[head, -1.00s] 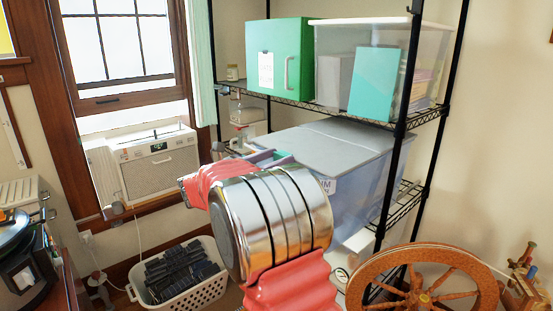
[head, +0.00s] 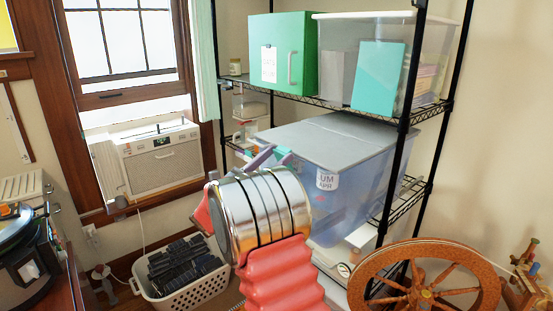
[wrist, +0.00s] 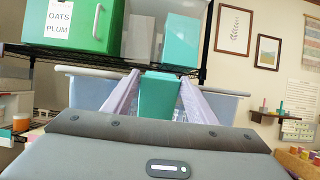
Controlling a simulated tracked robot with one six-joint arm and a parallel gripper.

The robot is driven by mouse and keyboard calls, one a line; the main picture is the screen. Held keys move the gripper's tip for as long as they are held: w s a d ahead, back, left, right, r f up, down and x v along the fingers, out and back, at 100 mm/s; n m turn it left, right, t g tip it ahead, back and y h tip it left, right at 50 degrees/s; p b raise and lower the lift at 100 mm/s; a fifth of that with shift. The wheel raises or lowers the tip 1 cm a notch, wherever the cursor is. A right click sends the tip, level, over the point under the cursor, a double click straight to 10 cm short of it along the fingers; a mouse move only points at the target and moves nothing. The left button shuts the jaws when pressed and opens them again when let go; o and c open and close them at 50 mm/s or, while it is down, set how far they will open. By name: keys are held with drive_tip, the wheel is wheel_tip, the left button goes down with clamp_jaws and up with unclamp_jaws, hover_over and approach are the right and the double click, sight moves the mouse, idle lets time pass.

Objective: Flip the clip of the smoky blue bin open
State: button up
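The smoky blue bin (head: 345,190), with a grey lid (head: 330,138) and white label, stands on the middle wire shelf. It also shows in the wrist view (wrist: 88,92). A teal clip (head: 284,153) is at the lid's near left edge. In the wrist view the clip (wrist: 160,97) is upright between my gripper's two lavender fingers. My gripper (wrist: 159,80) is open, one finger on each side of the clip. I cannot tell whether they touch it. In the head view my gripper (head: 265,154) is partly hidden behind my silver wrist.
A green box (head: 270,62) and a clear bin (head: 335,50) stand on the shelf above. A black rack post (head: 400,150) rises at the bin's right. A spinning wheel (head: 425,280) is at front right, a white basket (head: 185,285) on the floor at left.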

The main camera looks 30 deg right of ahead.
drive_tip(key=o, duration=0.4)
drive_tip(key=v, duration=1.4)
drive_tip(key=shift+w, duration=0.1)
